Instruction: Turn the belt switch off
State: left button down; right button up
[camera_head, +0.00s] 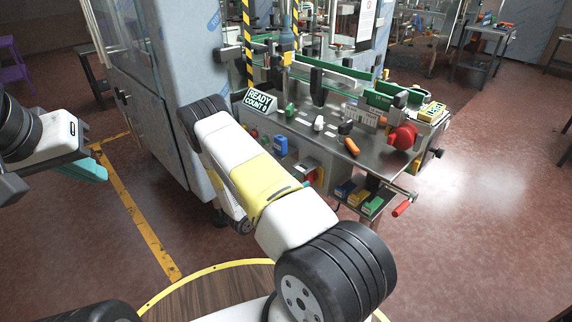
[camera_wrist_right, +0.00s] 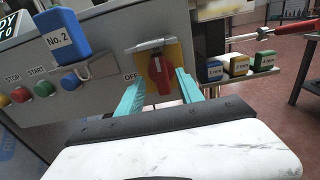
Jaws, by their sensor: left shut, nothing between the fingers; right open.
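The belt switch (camera_wrist_right: 161,73) is a red rotary knob on a yellow plate on the grey front panel. Its handle looks roughly upright, and the word OFF is printed to the left of the plate. My right gripper (camera_wrist_right: 160,88) is open, with one teal finger on each side of the knob and a visible gap to it. My left gripper (camera_head: 92,172) is shut and empty at the left, away from the machine.
A blue No. 2 block (camera_wrist_right: 64,33) stands at the left above red, green and blue push buttons (camera_wrist_right: 45,88). Small blue, yellow and green boxes (camera_wrist_right: 238,65) sit on a shelf right of the switch.

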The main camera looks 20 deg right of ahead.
aim_at(306, 177)
jog(key=shift+x, duration=1.65)
jog(key=shift+c, duration=0.4)
grip_shut()
